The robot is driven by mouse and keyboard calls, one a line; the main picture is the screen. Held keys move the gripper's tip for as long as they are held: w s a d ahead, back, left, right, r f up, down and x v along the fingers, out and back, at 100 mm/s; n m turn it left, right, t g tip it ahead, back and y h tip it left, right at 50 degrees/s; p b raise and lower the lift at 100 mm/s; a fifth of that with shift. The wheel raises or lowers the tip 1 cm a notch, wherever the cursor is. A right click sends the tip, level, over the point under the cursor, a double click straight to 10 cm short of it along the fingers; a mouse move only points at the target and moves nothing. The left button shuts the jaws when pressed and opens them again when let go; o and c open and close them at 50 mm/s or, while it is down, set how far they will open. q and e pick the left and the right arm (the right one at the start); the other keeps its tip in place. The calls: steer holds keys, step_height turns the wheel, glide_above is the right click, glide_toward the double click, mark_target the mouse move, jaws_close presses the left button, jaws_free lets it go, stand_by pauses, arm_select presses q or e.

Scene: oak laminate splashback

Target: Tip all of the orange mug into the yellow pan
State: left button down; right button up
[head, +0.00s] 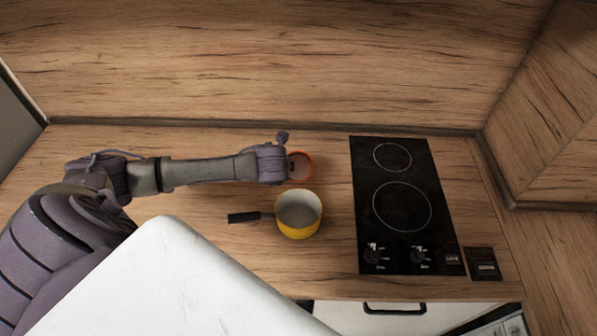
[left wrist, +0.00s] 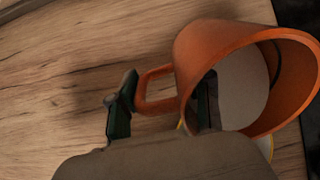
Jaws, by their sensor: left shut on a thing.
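The orange mug (head: 309,164) is at the end of my left arm, just behind the yellow pan in the head view. My left gripper (head: 284,163) is shut on it. In the left wrist view the mug (left wrist: 205,45) is large, its mouth facing right and its handle to the left. One dark finger is left of the handle; the other shows at the mug's mouth. Its contents cannot be told. The yellow pan (head: 297,233) stands on the counter, its dark handle pointing left; its pale inside looks empty. My right gripper is not in view.
A black two-ring hob (head: 390,225) lies right of the pan, with knobs at its front. A small dark panel (head: 482,264) is beside it. The wooden splashback (head: 280,65) rises behind the counter. Bare counter (head: 255,270) shows in front of the pan.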

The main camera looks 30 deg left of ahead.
arm_select(q)
steer(key=shift+w+r, duration=0.15)
steer(key=shift+s+d+r+t, duration=0.1)
steer(key=shift+s+r+t, duration=0.1)
steer(key=shift+t, duration=0.2)
steer(key=shift+w+y, duration=0.1)
steer(key=shift+y, duration=0.3)
steer(key=shift+r+t, duration=0.2)
steer(key=shift+t, duration=0.2)
steer(key=shift+r, duration=0.1)
